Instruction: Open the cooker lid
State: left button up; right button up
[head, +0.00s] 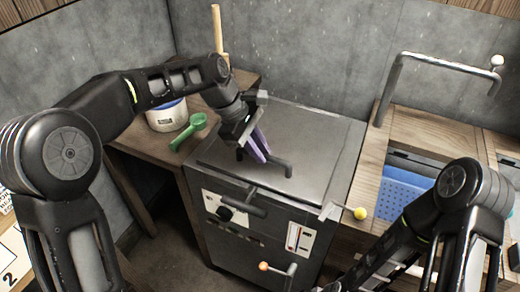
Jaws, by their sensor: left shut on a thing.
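The cooker (255,225) is a grey metal box with a dark front panel. Its flat grey lid (312,135) lies level on top and looks closed. A dark bar handle (284,168) stands on the lid toward its front. My left gripper (262,157), with purple fingers, reaches down over the lid from the left and is shut on this handle. The fingers hide part of the handle. My right arm comes in at the lower right, low in front of the side counter; its gripper is outside the picture.
A green scoop (190,130) and a white pot (166,115) are on the wooden table at left. On the right, a wooden counter holds a blue perforated basket (402,190) and a tall bent pipe (440,60). A yellow-knobbed lever (360,213) sticks out at the cooker's front right.

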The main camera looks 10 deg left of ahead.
pick_arm(q)
grip_shut()
dwell(0.8)
jog(key=shift+r, duration=0.1)
pick_arm(e)
jog(key=shift+r, duration=0.1)
